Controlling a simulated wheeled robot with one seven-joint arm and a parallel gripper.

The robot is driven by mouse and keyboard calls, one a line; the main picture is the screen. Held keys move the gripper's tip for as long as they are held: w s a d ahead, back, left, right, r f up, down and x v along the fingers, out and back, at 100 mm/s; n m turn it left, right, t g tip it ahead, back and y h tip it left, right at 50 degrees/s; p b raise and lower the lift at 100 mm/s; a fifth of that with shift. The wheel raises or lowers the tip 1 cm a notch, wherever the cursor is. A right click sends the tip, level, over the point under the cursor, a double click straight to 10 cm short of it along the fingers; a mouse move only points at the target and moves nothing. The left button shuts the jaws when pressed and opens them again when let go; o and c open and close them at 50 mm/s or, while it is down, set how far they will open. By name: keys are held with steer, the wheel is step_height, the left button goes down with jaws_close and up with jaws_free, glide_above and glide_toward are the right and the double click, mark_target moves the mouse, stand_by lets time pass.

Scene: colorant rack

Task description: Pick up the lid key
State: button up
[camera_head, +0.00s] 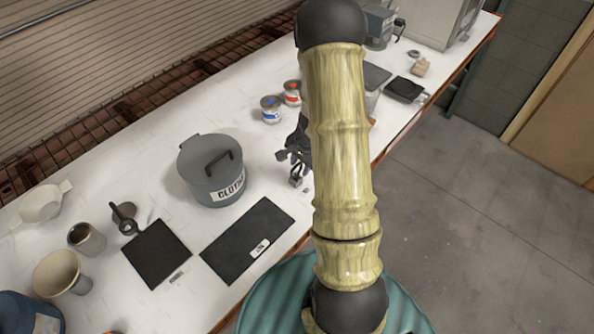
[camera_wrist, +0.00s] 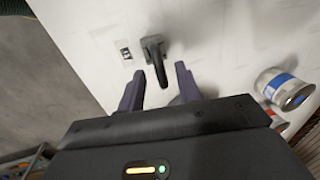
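A dark tool with a broad head and a narrow shank, which looks like the lid key (camera_wrist: 153,47), lies on the white bench in the wrist view. My gripper (camera_wrist: 159,69) is open, with its two purple-grey fingers on either side of the shank. I cannot tell whether they touch it. In the head view my gripper (camera_head: 289,166) is low over the bench, right of the grey lidded bin. It is partly hidden by my arm, and I cannot clearly tell the key from the fingers there.
A small label (camera_wrist: 124,53) lies beside the tool. Two paint cans, blue-marked (camera_head: 270,109) and red-marked (camera_head: 292,93), stand behind my gripper. The grey bin (camera_head: 200,188) stands to the left, with black mats (camera_head: 248,240) in front. The bench's front edge is close.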

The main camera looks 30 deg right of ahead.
jaws_close()
steer(key=shift+r, duration=0.1)
steer(key=shift+w+r, duration=0.1)
steer(key=shift+r, duration=0.1)
step_height(320, 180, up, 10)
steer(key=shift+f, duration=0.25)
stand_by(0.5)
